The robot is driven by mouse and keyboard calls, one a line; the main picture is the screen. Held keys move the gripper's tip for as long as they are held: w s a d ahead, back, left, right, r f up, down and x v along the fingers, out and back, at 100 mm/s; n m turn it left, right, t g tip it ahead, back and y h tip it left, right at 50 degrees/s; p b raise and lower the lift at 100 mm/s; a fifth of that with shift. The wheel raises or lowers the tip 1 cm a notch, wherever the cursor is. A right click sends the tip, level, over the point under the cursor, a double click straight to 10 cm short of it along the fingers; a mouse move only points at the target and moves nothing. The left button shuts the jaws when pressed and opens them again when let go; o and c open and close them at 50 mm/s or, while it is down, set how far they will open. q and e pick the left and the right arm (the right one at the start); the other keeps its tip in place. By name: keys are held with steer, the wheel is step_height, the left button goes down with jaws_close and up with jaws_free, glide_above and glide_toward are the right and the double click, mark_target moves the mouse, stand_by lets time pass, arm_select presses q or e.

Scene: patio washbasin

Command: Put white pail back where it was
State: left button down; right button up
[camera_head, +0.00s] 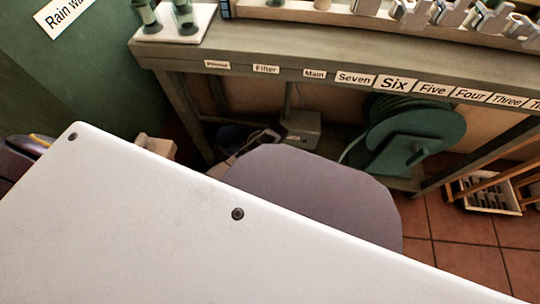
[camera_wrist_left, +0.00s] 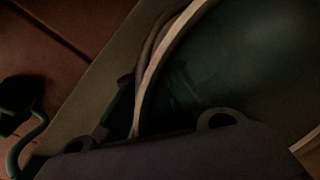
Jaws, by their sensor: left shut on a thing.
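In the left wrist view, a pale curved rim (camera_wrist_left: 158,62) runs down between the dark fingers of my left gripper (camera_wrist_left: 152,98). It looks like the rim of the white pail, and my left gripper is shut on it. The wide, dim greenish area to the right of the rim looks like the pail's inside; the picture is too dark to show what is in it. I cannot make out the pail or either gripper in the head view, where my own body covers much of the lower picture. My right gripper is not in view.
A green bench (camera_head: 270,52) with labels along its front edge crosses the head view. Under it are a green hose reel (camera_head: 412,132) and a grey box (camera_head: 303,130). A white crate (camera_head: 488,195) stands on the tiled floor (camera_head: 465,232) at right. Bare tiles show beside it.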

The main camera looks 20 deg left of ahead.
arm_select(q)
steer(key=shift+w, duration=0.1)
steer(key=c, duration=2)
jaws_free()
steer(key=shift+f, duration=0.1)
steer(key=o, duration=0.5)
steer(key=shift+c, duration=0.2)
steer(key=shift+r, duration=0.25)
